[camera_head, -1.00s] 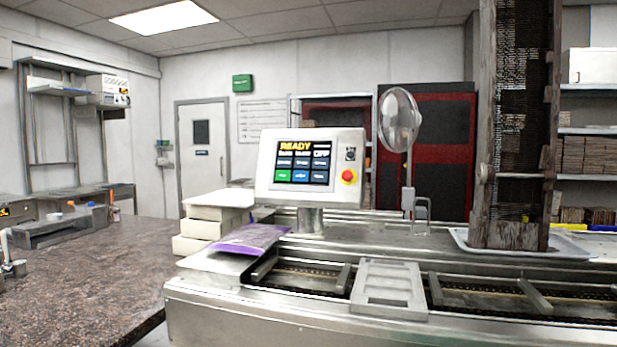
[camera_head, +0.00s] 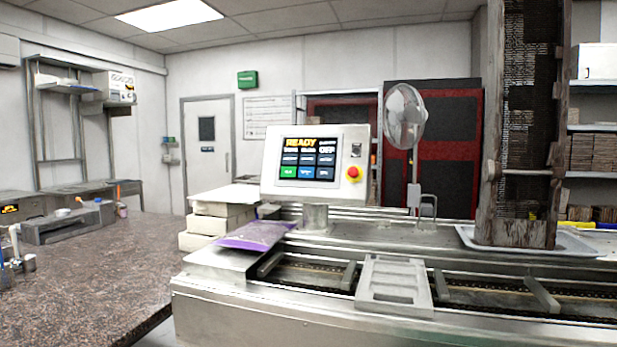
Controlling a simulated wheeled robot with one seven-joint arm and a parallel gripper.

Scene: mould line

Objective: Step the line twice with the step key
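A control panel (camera_head: 315,165) stands on a short post at the back of the steel line. Its screen (camera_head: 307,159) shows "READY" in yellow at the top left and what looks like "OFF" at the top right. Below are rows of blue keys and one green key (camera_head: 289,172) at the lower left. The key labels are too small to read, so I cannot tell which is the step key. A red stop button (camera_head: 353,174) sits right of the screen. A grey mould (camera_head: 395,286) lies across the conveyor (camera_head: 480,285). My gripper is out of view.
A purple packet (camera_head: 255,236) lies on the line's left end, beside stacked white boxes (camera_head: 218,212). A clear fan-like disc (camera_head: 405,117) stands right of the panel. A tall dark rack (camera_head: 515,225) stands in a tray (camera_head: 575,243). A speckled counter (camera_head: 90,255) fills the left.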

